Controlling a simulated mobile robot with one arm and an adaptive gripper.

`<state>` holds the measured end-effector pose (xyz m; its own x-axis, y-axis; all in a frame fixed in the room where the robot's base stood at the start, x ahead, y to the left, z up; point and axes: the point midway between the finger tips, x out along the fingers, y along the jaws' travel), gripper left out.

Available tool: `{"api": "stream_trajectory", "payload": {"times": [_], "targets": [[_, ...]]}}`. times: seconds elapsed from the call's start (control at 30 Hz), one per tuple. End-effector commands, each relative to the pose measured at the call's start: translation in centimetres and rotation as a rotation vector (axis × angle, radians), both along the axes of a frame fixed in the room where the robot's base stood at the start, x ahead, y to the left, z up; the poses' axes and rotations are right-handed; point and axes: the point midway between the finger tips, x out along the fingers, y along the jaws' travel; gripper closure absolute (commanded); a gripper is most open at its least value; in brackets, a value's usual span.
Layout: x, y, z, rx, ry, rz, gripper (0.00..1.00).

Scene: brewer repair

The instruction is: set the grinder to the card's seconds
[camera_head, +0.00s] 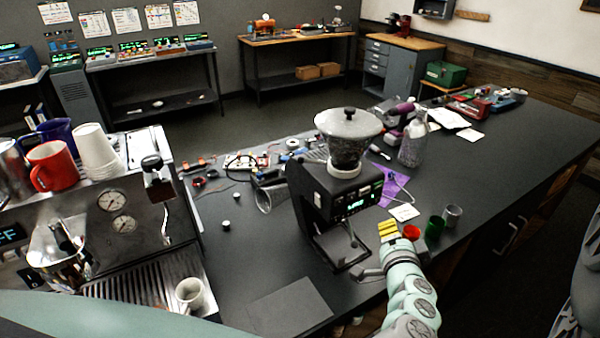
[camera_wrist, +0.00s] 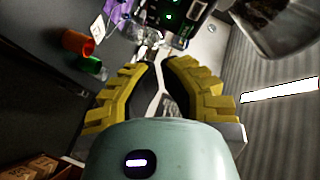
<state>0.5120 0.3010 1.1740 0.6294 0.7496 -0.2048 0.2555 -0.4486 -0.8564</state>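The black grinder (camera_head: 318,190) stands upright on the dark counter, with a clear, lidded hopper on top. Its front panel has a lit green display (camera_head: 357,204) whose digits are too small to read. The display also shows at the top of the wrist view (camera_wrist: 168,16). A small white card (camera_head: 404,212) lies on the counter right of the grinder; its writing is not legible. My gripper (camera_wrist: 162,64) has yellow fingers, which also show in the head view (camera_head: 389,230). They are apart with nothing held, in front of and right of the grinder, not visibly touching it.
Red (camera_head: 411,232), green (camera_head: 434,227) and metal (camera_head: 453,214) cups stand close right of my gripper. A purple sheet (camera_head: 396,186) and a bottle (camera_head: 412,145) are behind. The espresso machine (camera_head: 120,230) is at left. The counter beyond the cups is mostly clear.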

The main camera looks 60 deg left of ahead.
Motion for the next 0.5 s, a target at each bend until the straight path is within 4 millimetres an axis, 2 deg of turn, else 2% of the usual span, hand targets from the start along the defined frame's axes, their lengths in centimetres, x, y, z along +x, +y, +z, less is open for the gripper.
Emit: {"api": "stream_trajectory", "payload": {"times": [0.17, 0.5], "targets": [[0.0, 1.4, 0.0, 0.003, 0.001, 0.005, 1.00], [0.4, 6.1, 0.0, 0.003, -0.003, 0.008, 1.00]]}}
